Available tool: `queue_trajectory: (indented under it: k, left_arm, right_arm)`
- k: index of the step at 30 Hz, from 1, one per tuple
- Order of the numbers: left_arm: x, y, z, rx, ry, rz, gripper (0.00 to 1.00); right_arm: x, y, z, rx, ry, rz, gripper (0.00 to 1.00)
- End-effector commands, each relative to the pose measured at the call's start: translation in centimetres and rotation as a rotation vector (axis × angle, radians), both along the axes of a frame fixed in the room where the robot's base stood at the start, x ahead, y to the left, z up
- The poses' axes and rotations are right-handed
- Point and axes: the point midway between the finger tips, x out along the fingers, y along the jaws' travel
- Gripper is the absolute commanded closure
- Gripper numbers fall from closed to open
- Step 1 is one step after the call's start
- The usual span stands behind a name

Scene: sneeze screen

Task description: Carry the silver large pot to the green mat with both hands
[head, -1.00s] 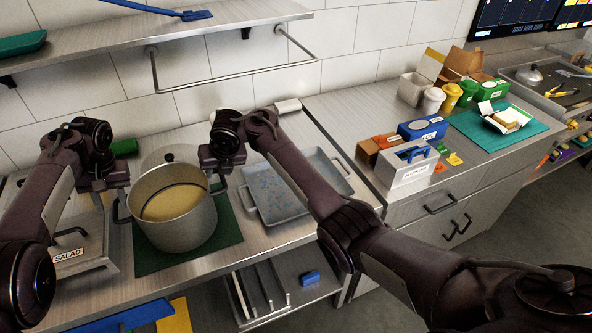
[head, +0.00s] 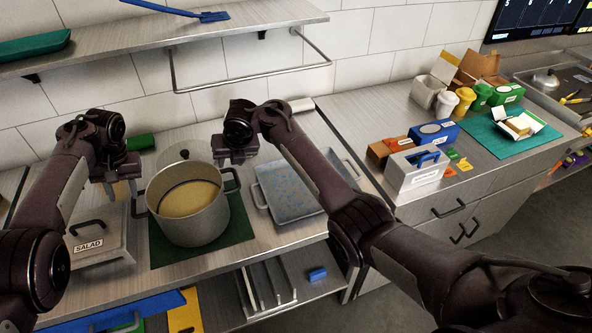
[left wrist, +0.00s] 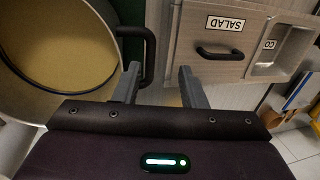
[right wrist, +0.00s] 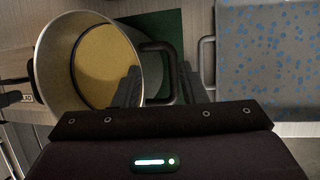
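The silver large pot (head: 190,228), with yellowish contents and two dark side handles, stands upright on the green mat (head: 240,228). My left gripper (head: 118,188) is open, above and left of the left handle. In the left wrist view its spread fingers (left wrist: 160,88) are empty, with the handle (left wrist: 148,55) near one finger. My right gripper (head: 238,160) is open above the right handle. In the right wrist view its fingers (right wrist: 158,88) are apart, and the handle (right wrist: 168,68) appears between them but lower down. Neither gripper visibly holds the pot.
A blue-speckled tray (head: 300,185) lies right of the mat. A container labelled SALAD (head: 98,245) sits to the left. A clear lid (head: 182,158) with a dark knob is behind the pot. A shelf and rail (head: 250,75) hang above. Boxes stand on the right counter (head: 480,165).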

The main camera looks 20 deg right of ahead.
Motion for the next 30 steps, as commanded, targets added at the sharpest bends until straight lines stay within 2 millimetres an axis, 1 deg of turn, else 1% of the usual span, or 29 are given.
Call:
queue_trajectory:
  k: [1,4,6,15,25,30]
  left_arm:
    - [0.0,0.3,0.5,0.001,0.001,0.001,0.62]
    - [-0.1,0.6,0.9,0.001,0.001,0.001,0.62]
    - [-0.1,1.0,0.9,-0.001,0.001,0.001,0.62]
    - [-0.2,2.2,1.9,0.000,0.000,0.000,0.62]
    - [-0.2,2.3,1.9,0.000,0.000,0.000,0.62]
    - [-0.2,2.3,2.0,0.000,0.000,0.000,0.62]
  right_arm:
    - [0.0,0.0,0.8,0.000,0.000,0.000,0.62]
    - [0.0,0.0,1.5,0.000,0.000,0.000,0.62]
    - [0.0,0.0,1.3,0.000,0.001,0.000,0.62]
    - [0.0,0.0,1.7,0.000,0.000,0.000,0.62]
    - [0.0,0.0,1.7,0.000,0.000,0.000,0.62]
    - [-0.2,-0.1,2.2,0.001,0.000,0.000,0.62]
